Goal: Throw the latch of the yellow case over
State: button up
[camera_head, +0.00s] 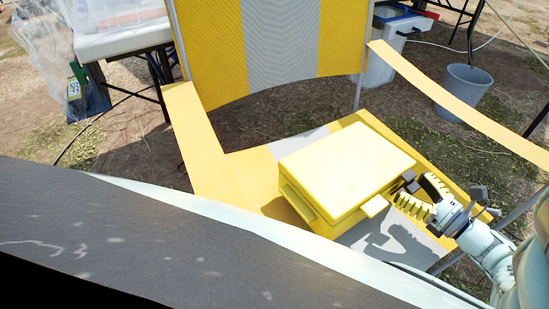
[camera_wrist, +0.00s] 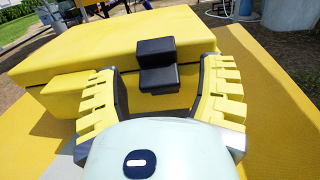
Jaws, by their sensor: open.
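The yellow case (camera_head: 345,165) lies shut on a yellow and grey striped surface in the head view. It also fills much of the wrist view (camera_wrist: 100,50). Its black latch (camera_wrist: 157,66) is on the side facing my gripper, with one block at the lid edge and a second block below it. In the head view the latch (camera_head: 408,177) is small and partly hidden by my fingers. My gripper (camera_head: 420,192) is at the right side of the case. In the wrist view my gripper (camera_wrist: 160,88) is open, with one yellow ribbed finger on each side of the latch and nothing held.
A yellow block (camera_head: 374,206) juts from the case near my gripper, and a yellow handle (camera_head: 297,199) is on its front side. A yellow and grey striped backrest (camera_head: 280,45) rises behind. A yellow strap (camera_head: 460,105) slants at right. A grey bucket (camera_head: 461,92) stands beyond.

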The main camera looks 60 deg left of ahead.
jog(key=shift+c, duration=0.2)
grip_shut()
jog(key=r+h+p, duration=0.1)
jog(key=p, duration=0.2)
jog(key=shift+s+a+r, duration=0.1)
jog(key=shift+a, duration=0.1)
jog(key=p, duration=0.1)
jog(key=h+p, duration=0.1)
jog(key=p, duration=0.1)
jog(key=shift+a+r, duration=0.1)
jog(key=shift+a, duration=0.15)
jog(key=shift+a+f+h+p, duration=0.25)
jog(key=shift+h+p, duration=0.35)
jog(key=shift+p, duration=0.15)
jog(key=shift+d+f, duration=0.1)
jog(key=shift+o, duration=0.2)
grip_release()
